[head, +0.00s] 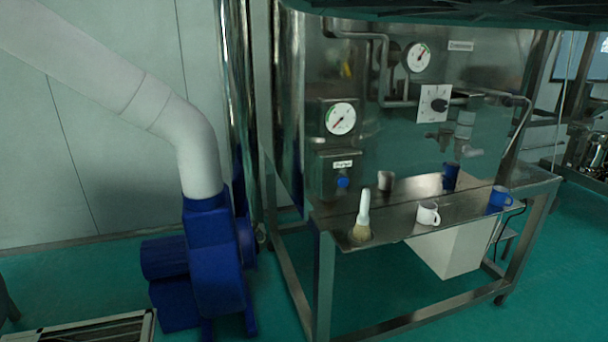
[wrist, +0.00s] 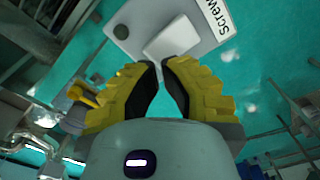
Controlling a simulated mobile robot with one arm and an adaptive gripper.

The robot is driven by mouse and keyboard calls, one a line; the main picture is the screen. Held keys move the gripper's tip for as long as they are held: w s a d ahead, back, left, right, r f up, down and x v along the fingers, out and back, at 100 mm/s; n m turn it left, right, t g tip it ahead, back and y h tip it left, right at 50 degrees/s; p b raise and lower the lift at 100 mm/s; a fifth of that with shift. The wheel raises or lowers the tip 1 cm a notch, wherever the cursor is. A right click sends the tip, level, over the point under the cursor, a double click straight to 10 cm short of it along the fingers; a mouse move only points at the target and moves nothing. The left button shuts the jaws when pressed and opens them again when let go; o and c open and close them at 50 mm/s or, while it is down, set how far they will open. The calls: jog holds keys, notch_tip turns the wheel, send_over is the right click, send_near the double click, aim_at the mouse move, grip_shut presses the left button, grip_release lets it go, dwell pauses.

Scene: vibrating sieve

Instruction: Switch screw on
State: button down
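In the wrist view a grey control box (wrist: 199,18) carries a label (wrist: 218,14) reading "Screw", cut off by the picture edge. A white plate-like switch part (wrist: 172,40) sits on the box, with a dark round button (wrist: 121,32) to its left. My gripper (wrist: 161,63) has yellow ribbed fingers with dark pads. Its tips come together just below the white part, with a teal gap between the fingers lower down. I cannot tell whether the tips touch the switch. Neither the gripper nor a readable "Screw" label shows in the head view.
A blue blower (head: 212,255) stands left.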

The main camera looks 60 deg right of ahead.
jog(key=shift+f+b, duration=1.8)
jog(key=shift+f, duration=0.05)
dwell(0.7)
jog(key=shift+r, duration=0.1)
jog(key=shift+r+p, duration=1.45)
jog(key=shift+r, duration=2)
